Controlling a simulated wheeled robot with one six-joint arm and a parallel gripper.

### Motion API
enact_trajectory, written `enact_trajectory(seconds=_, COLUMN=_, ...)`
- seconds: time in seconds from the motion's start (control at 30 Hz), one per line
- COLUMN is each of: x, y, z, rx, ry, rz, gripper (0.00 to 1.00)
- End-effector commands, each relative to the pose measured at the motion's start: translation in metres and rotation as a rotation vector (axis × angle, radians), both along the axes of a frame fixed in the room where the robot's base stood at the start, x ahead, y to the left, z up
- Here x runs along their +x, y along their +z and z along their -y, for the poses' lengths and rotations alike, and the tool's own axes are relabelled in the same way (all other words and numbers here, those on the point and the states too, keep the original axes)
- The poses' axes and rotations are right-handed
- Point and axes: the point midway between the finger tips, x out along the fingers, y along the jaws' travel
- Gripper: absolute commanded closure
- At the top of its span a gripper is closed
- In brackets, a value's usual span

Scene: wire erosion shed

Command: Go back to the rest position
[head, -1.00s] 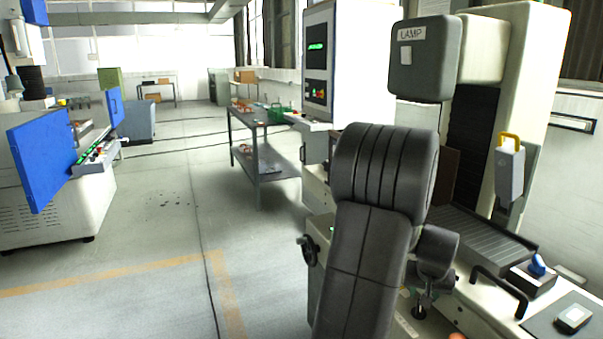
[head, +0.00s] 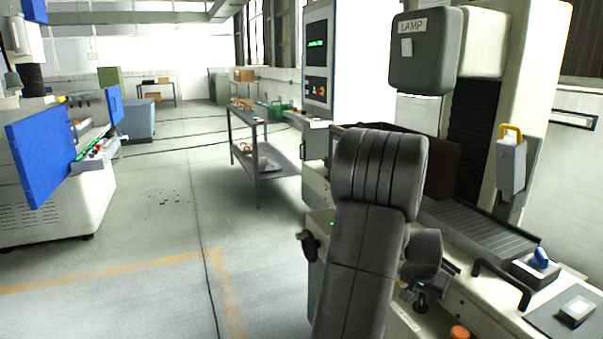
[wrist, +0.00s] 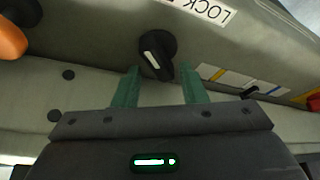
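My gripper shows in the wrist view (wrist: 160,85) with its two green fingers spread apart and nothing between them. A black rotary knob (wrist: 157,55) with a white pointer line sits just beyond the fingertips, on a grey panel under an upside-down "LOCK" label (wrist: 205,10), partly cut off by the picture edge.
An orange button (head: 460,332) is on the machine front, close to my gripper. A machine head marked "LAMP" (head: 425,50) overhangs at the upper right. A black handle (head: 503,285) and blue-knobbed box (head: 537,265) stand right. A grey table (head: 262,150) stands behind; open floor lies left.

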Motion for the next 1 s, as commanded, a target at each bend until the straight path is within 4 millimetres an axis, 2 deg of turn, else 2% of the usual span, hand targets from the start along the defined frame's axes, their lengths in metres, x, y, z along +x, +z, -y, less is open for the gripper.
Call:
enact_trajectory(seconds=0.5, x=-0.0010, y=-0.0011, z=0.0008, rx=-0.001, ry=-0.246, rz=0.001, gripper=0.62)
enact_trajectory(seconds=1.0, x=-0.0017, y=0.0003, z=0.0016, rx=-0.001, ry=-0.291, rz=0.000, gripper=0.62)
